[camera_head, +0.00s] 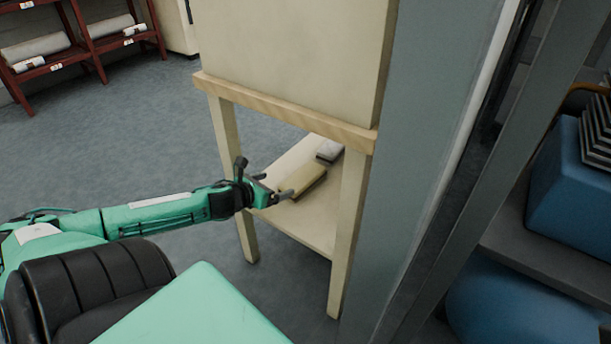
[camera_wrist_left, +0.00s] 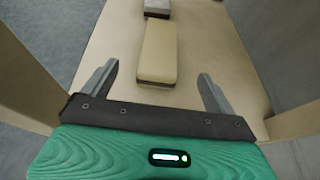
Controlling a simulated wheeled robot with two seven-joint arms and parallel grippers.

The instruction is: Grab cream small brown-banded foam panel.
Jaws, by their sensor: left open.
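The cream foam panel (camera_head: 303,181) with a brown band lies on the low shelf of a cream wooden stand. It also shows in the left wrist view (camera_wrist_left: 158,48), its dark brown band at the near end. My left gripper (camera_head: 275,190) is at the shelf's open side, just short of the panel's near end. In the left wrist view its open fingers (camera_wrist_left: 157,88) stand to either side of the panel's near end, with nothing held. I cannot tell whether the fingers touch the shelf. My right gripper is not in view.
A grey-white block (camera_head: 329,151) lies behind the panel on the shelf (camera_head: 308,220). The stand's legs (camera_head: 347,230) and upper board (camera_head: 290,113) frame the opening. A grey post (camera_head: 430,150) stands to the right. Red racks (camera_head: 85,45) with rolls are at the far left.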

